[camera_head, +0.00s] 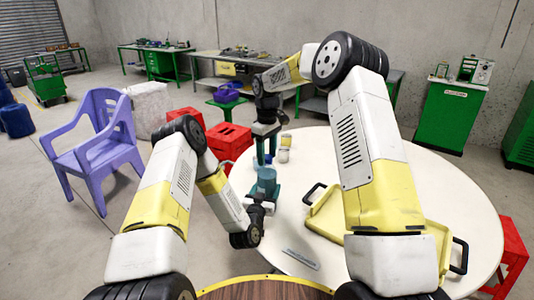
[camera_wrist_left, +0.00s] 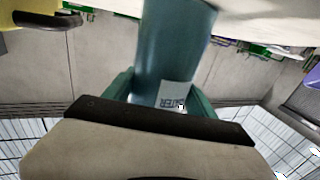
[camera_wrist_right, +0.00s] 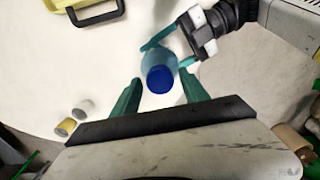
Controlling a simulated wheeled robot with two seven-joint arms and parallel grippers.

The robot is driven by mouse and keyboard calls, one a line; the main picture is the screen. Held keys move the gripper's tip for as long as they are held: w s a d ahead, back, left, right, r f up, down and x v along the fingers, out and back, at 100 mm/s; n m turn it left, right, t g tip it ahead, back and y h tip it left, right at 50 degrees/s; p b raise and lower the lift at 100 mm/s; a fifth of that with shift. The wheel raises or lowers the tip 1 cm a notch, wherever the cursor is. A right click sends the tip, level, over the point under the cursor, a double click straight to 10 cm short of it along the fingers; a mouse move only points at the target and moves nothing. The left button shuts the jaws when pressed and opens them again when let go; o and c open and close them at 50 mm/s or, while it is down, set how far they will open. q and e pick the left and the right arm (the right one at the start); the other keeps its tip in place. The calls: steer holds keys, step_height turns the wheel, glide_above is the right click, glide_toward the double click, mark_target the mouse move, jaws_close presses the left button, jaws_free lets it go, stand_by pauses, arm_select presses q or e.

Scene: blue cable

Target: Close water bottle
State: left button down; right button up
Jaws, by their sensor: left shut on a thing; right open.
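The water bottle (camera_head: 266,174) stands upright over the round white table, with a bluish body. My left gripper (camera_head: 263,190) is shut around its side. In the left wrist view the teal bottle body (camera_wrist_left: 175,45), with a pale label, is between the fingers. In the right wrist view the bottle is seen from above with a dark blue round cap (camera_wrist_right: 159,80) at its top. My right gripper (camera_head: 266,157) points down above the bottle. Its fingers are open, one on each side of the cap in the right wrist view; I cannot tell whether they touch it.
A yellow tray (camera_head: 322,222) with black handles lies on the table (camera_head: 320,152) at the right. Two small containers (camera_head: 284,148) stand behind the bottle. A flat grey piece (camera_head: 300,259) lies near the front edge. A purple chair (camera_head: 93,150) and red crates (camera_head: 229,140) stand around.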

jaws_close()
steer(key=shift+m, duration=0.9)
steer(key=shift+o, duration=0.9)
jaws_free()
arm_select(q)
steer(key=shift+c, duration=1.1)
jaws_free()
arm_select(e)
step_height(320, 180, up, 12)
